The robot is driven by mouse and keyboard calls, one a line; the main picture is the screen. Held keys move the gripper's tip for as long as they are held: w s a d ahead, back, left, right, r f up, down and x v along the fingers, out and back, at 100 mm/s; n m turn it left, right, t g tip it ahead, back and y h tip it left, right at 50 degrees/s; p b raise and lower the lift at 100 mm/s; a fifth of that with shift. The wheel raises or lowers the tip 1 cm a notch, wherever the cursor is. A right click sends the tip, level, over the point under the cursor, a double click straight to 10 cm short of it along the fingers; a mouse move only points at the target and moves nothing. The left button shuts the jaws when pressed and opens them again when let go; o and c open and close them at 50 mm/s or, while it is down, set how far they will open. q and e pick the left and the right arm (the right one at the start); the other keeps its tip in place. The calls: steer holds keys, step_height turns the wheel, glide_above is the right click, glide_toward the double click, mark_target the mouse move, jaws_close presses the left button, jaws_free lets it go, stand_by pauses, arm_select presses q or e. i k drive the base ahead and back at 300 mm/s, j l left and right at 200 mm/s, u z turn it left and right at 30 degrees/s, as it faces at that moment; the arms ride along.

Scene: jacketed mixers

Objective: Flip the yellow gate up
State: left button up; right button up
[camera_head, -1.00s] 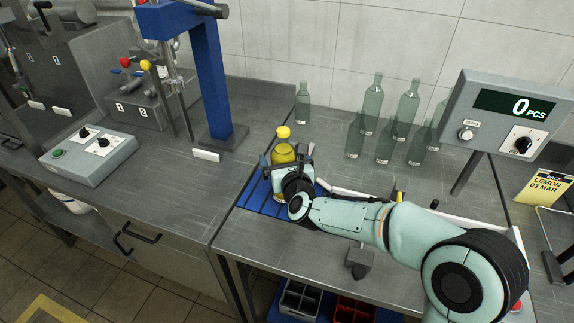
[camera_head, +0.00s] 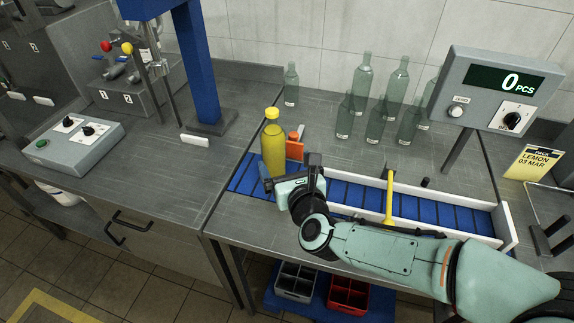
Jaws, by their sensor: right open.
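The yellow gate (camera_head: 389,197) is a slim yellow bar lying across the blue slatted conveyor (camera_head: 350,194), between its white side rails. A yellow-filled bottle with a yellow cap (camera_head: 273,146) stands upright at the conveyor's left end. My right gripper (camera_head: 276,183) is open, just right of the bottle's lower part and left of the gate. Its fingers are partly hidden by its own body, and I cannot tell whether they touch the bottle. My right forearm passes in front of the conveyor's near side. My left gripper is out of view.
Several empty green bottles (camera_head: 375,122) stand behind the conveyor. A counter display (camera_head: 505,95) reading 0 PCS is at right. A blue post (camera_head: 198,70) and a control box (camera_head: 73,145) are at left.

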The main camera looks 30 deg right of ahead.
mark_target(387, 220)
steer(key=k+j, duration=0.2)
steer(key=k, duration=0.3)
steer(key=k+j, duration=0.2)
steer(key=k, duration=0.25)
